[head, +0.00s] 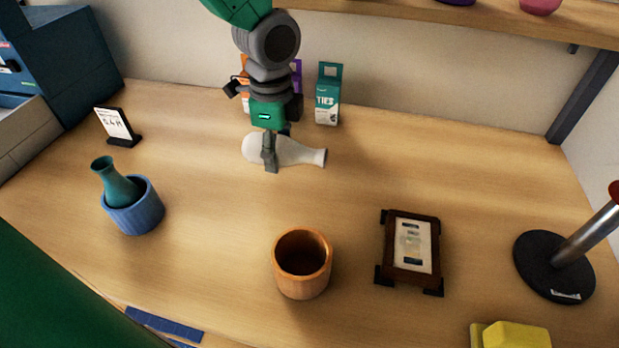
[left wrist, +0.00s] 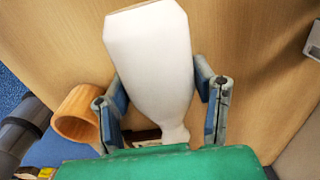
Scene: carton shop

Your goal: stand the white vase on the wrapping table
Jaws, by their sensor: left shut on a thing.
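The white vase (head: 297,152) lies on its side, roughly level, at the back middle of the wooden table (head: 210,190), its neck to the right in the head view. My left gripper (head: 270,160) reaches down over the vase's body from above and is shut on it. In the left wrist view the vase (left wrist: 150,60) sits between the two fingers of the left gripper (left wrist: 163,100), its narrow neck towards the palm. I cannot tell whether the vase touches the table. My right gripper is not in view.
An orange-brown cup (head: 302,264), a dark framed card (head: 410,246) and a blue pot (head: 135,206) holding a teal vase (head: 118,184) stand in front. Boxes (head: 328,94) stand close behind the gripper. A round black base with a pole (head: 553,267) is at right.

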